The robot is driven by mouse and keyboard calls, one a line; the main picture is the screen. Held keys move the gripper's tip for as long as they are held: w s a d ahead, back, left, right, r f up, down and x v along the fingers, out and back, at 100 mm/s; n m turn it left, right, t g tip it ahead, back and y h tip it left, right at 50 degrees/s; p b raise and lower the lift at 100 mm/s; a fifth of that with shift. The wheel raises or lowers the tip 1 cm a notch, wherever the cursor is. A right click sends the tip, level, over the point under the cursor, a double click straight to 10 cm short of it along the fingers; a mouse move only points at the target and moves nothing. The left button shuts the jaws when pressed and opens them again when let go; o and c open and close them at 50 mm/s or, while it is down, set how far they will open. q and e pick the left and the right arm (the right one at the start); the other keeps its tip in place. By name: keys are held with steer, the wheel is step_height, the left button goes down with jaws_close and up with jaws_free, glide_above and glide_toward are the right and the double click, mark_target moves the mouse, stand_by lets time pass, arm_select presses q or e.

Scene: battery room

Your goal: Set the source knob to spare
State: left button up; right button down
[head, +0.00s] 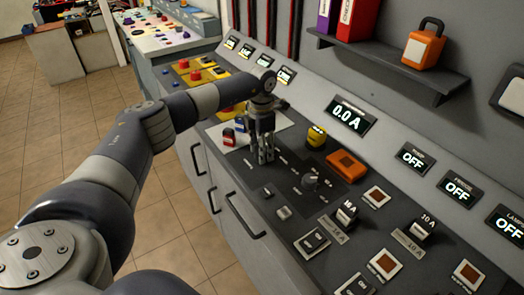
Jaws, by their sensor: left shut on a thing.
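My left gripper (263,158) points down at the dark sloping console panel, its fingers shut on a knob that they almost wholly hide. Small white labels lie on the panel around the fingertips. This looks like the source knob, but its pointer and the wording of the labels cannot be read. My right gripper is not in view.
Near the gripper are red and blue small objects (229,136), a yellow object (316,136) and an orange box (345,165). Black switches (346,213) stand lower right. A 0.0 A display (349,117) and OFF displays (413,156) line the back. A shelf (390,70) juts out above.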

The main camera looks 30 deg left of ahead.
arm_select(q)
steer(key=shift+m, duration=0.4)
steer(key=o, duration=1)
steer(key=shift+o, duration=0.2)
steer(key=shift+r, duration=0.15)
step_height(320, 180, up, 12)
steer(key=shift+w+a, duration=0.15)
steer(key=shift+a, duration=0.05)
steer(key=shift+f, duration=0.25)
